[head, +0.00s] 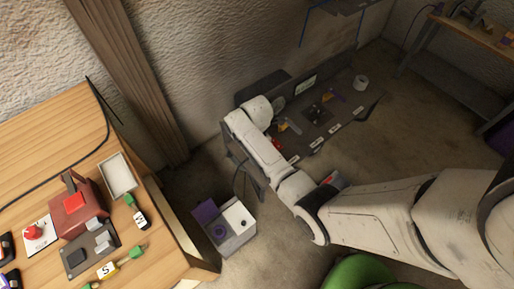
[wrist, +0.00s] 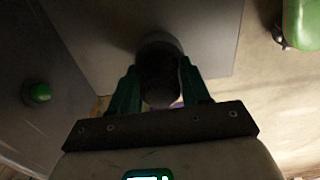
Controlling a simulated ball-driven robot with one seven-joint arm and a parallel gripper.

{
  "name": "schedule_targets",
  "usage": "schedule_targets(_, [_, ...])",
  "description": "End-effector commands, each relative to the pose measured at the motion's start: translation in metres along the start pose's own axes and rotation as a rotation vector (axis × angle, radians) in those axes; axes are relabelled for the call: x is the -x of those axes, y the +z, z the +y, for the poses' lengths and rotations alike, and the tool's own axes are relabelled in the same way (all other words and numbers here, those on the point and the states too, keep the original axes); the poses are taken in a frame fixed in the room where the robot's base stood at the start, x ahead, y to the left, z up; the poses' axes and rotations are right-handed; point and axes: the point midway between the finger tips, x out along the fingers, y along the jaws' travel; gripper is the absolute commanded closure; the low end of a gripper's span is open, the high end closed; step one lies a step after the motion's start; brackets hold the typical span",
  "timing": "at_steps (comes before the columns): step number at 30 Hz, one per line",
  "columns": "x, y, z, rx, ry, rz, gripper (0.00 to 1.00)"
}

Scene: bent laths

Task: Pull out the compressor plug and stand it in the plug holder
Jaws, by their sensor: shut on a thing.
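In the wrist view my gripper (wrist: 159,82) has its two green fingers closed on the sides of a dark round thing (wrist: 160,72), apparently the compressor plug. The far end of the plug meets or lies in front of a grey flat surface (wrist: 205,35); I cannot tell whether it is seated in it. In the head view the gripper and plug are hidden behind my arm. A small box (head: 232,240) with a dark hole in its pale top and a purple side stands on the floor, possibly the plug holder; I cannot tell for sure.
A green knob (wrist: 40,92) sits left of the fingers, and a green object (wrist: 302,22) is at the upper right. In the head view a dark bench (head: 335,110) with tools lies beyond my arm. A wooden table (head: 40,130) with loose parts is at the left.

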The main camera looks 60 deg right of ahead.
Motion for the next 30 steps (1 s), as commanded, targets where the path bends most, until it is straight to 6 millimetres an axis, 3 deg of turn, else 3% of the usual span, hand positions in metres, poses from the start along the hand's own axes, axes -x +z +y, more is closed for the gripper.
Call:
schedule_targets(23, [-0.0042, 0.0, 0.0002, 0.0, 0.0, 0.0, 1.0])
schedule_targets(24, [-0.0042, 0.0, 0.0002, 0.0, 0.0, 0.0, 0.52])
schedule_targets(30, [-0.0042, 0.0, 0.0002, 0.0, 0.0, 0.0, 0.33])
